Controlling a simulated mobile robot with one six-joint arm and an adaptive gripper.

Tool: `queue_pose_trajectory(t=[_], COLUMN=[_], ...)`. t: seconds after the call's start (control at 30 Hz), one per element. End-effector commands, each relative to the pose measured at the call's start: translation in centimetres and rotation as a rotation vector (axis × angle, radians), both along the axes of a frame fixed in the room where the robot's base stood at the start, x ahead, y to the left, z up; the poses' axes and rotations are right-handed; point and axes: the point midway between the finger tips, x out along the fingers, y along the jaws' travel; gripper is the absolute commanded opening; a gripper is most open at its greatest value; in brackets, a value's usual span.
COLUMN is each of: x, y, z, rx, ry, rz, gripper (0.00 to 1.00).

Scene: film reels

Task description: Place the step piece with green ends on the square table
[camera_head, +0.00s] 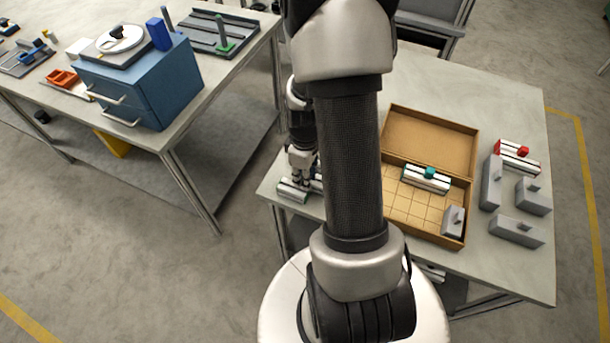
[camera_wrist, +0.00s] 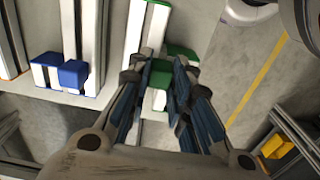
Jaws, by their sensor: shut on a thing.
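The step piece with green ends (camera_wrist: 149,35) has a white body, a green end and a green knob, and it also shows at the near left corner of the right-hand table in the head view (camera_head: 291,191). My gripper (camera_wrist: 159,76) is shut on its green knob; in the head view my gripper (camera_head: 302,180) points down over it. I cannot tell whether the piece touches the tabletop. A step piece with blue ends (camera_wrist: 60,74) lies to its left in the wrist view. The right-hand table (camera_head: 445,82) has a pale top; I cannot tell whether it is the square one.
An open cardboard box (camera_head: 430,140) holds a teal-ended piece (camera_head: 426,178) and a grey block (camera_head: 453,220). Several grey blocks (camera_head: 517,230) and a red-ended piece (camera_head: 517,156) stand right of it. The left table (camera_head: 190,118) carries a blue drawer unit (camera_head: 150,85). My arm hides the table's middle.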

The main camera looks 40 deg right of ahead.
Motion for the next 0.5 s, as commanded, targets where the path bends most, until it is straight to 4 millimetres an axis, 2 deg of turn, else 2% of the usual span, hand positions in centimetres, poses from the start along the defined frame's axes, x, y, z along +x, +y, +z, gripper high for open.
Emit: queue_pose_trajectory(t=[0.13, 0.17, 0.43, 0.5], x=[0.01, 0.00, 0.00, 0.00], y=[-0.01, 0.01, 0.01, 0.01], z=[-0.40, -0.36, -0.28, -0.28], rx=[0.000, 0.000, 0.000, 0.000], ry=[0.000, 0.000, 0.000, 0.000], rz=[0.000, 0.000, 0.000, 0.000], gripper=[0.00, 0.21, 0.39, 0.40])
